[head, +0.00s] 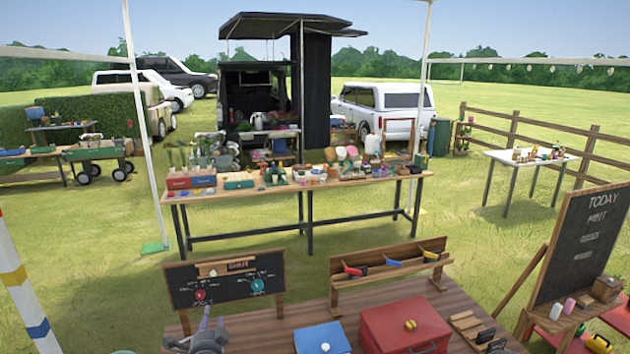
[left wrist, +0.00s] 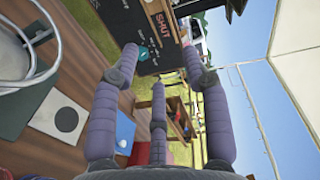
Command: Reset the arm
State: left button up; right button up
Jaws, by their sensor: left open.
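The chalkboard with the word SHUT (left wrist: 140,32) is beyond the fingertips. My right gripper is in neither view.
The near table (head: 282,326) holds a blue box (head: 322,340), a red box (head: 405,326) and a wooden rack (head: 390,266). A TODAY chalkboard (head: 580,245) stands at right. A long stocked table (head: 290,195) is farther back, with open grass around it.

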pick_arm(q)
jog(key=s+d+f+n+g+h, duration=0.1)
jog(key=s+d+f+n+g, duration=0.2)
jog(key=f, duration=0.5)
jog(key=s+d+f+n+g+h, duration=0.2)
jog(key=s+f, duration=0.4)
jog(key=f, duration=0.2)
jog(key=s+d+f+n+g+h, duration=0.1)
jog(key=s+d+f+n+g, duration=0.2)
jog(key=f, duration=0.5)
jog(key=s+d+f+n+g+h, duration=0.1)
jog(key=s+d+f+n+g, duration=0.25)
jog(key=s, duration=0.65)
jog(key=s+d+f+n+g+h+b, duration=0.1)
jog(key=s+d+f+n+g+h, duration=0.2)
jog(key=s, duration=0.6)
jog(key=s+d+f+n+g, duration=0.25)
jog(key=s+f, duration=0.25)
jog(key=s, duration=0.5)
notch_tip(320, 180, down, 9)
jog(key=w+d+t+b, duration=0.1)
jog(key=w+d+b, duration=0.1)
jog(key=b, duration=0.8)
jog(key=shift+w+m, duration=0.15)
jog(key=shift+m, duration=0.25)
jog(key=shift+d, duration=0.1)
